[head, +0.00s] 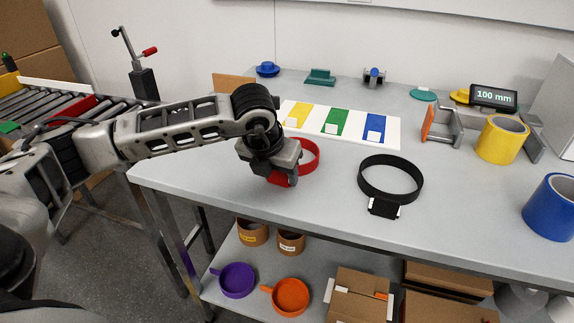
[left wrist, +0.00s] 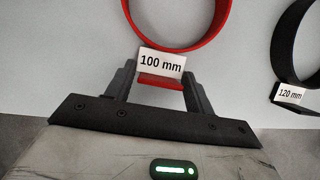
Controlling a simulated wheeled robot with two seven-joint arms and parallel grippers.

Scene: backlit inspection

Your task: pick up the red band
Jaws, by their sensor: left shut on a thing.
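The red band (head: 309,158) stands on the grey table under my left gripper (head: 279,180), partly hidden by it in the head view. In the left wrist view, the red band (left wrist: 196,46) carries a white tag reading "100 mm". My left gripper (left wrist: 160,82) is shut on the red tab at the foot of that tag, one finger on each side. I cannot tell whether the band is clear of the table. My right gripper is not in view.
A black band (head: 418,184), tagged "120 mm" in the left wrist view, is to the right. Yellow (head: 502,140) and blue (head: 552,207) rings stand farther right. A white sheet with colored patches (head: 312,125) lies behind. The table's front edge is close by.

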